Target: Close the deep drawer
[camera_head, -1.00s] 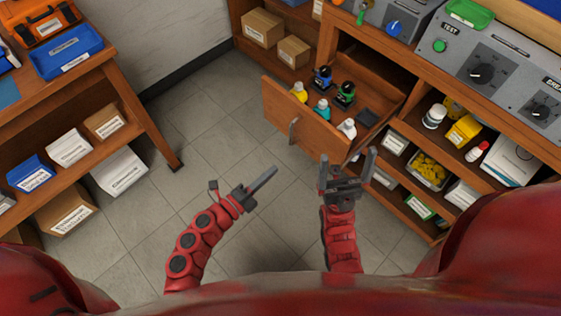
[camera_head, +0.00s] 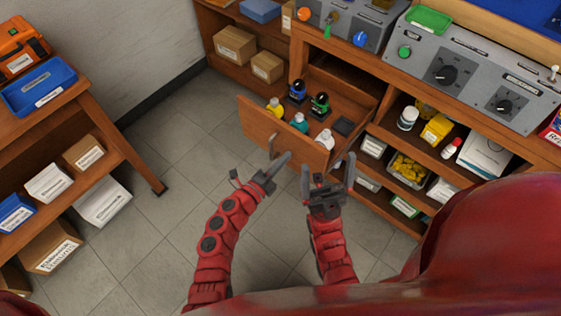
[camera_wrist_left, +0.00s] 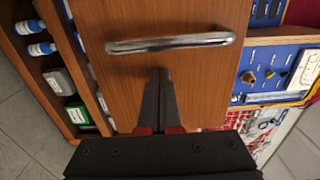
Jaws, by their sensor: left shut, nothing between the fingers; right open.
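The deep drawer (camera_head: 262,125) is pulled out from the wooden bench in the head view, its front facing me. Inside it stand several bottles, yellow, teal, blue-black, green-black and white, and a dark box. The metal handle (camera_wrist_left: 170,43) spans the drawer front in the left wrist view; it also shows in the head view (camera_head: 272,146). My left gripper (camera_head: 285,160) is shut and empty, its fingertips (camera_wrist_left: 159,74) close to the drawer front just by the handle; I cannot tell if they touch. My right gripper (camera_head: 328,170) is open and empty, in front of the drawer's right corner.
Open shelves (camera_head: 400,190) with jars and boxes lie right of the drawer. Grey test consoles (camera_head: 470,75) stand on the bench top. A side table (camera_head: 100,115) with a blue tray stands at left. The tiled floor (camera_head: 170,170) between is clear.

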